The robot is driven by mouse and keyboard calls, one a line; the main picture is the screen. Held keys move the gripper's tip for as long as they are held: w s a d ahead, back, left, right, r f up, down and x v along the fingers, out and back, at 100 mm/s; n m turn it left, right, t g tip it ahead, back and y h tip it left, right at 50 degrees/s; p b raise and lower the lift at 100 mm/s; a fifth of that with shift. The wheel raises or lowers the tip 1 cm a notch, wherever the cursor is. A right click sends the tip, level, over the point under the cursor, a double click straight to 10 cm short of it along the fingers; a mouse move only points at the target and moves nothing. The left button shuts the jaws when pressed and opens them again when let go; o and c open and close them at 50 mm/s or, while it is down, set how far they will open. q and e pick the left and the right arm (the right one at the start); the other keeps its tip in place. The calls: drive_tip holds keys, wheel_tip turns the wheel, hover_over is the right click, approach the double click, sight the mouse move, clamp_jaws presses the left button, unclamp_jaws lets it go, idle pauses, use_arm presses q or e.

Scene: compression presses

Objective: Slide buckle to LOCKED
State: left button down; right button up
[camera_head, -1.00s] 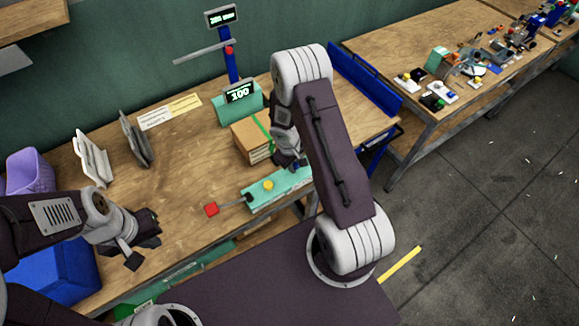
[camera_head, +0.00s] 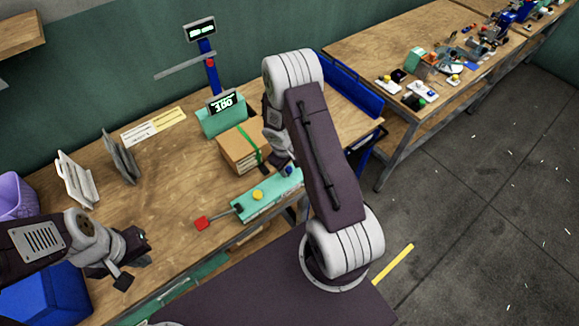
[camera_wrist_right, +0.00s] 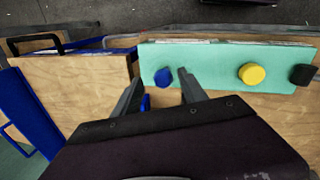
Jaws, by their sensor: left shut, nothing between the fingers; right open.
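A teal fixture (camera_head: 246,212) lies along the bench's front edge, with a yellow knob (camera_head: 258,195) on top and a red-ended handle (camera_head: 201,223) at its left. I cannot tell which part is the buckle, and no LOCKED mark is readable. My right gripper (camera_wrist_right: 158,76) is open, its fingers on either side of the blue knob in the picture; contact is unclear. My left gripper (camera_head: 124,278) is shut and empty, left of the fixture.
A strapped carton (camera_head: 238,150) stands behind the fixture, near a teal display stand (camera_head: 222,118). Grey plates (camera_head: 122,158) stand upright at the left. A blue bin (camera_head: 45,295) is at lower left. The mid-left bench top is clear.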

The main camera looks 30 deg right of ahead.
wheel_tip(320, 180, up, 8)
drive_tip(key=a+p, duration=0.1)
drive_tip(key=shift+s+a+f, duration=0.15)
drive_tip(key=shift+s, duration=0.1)
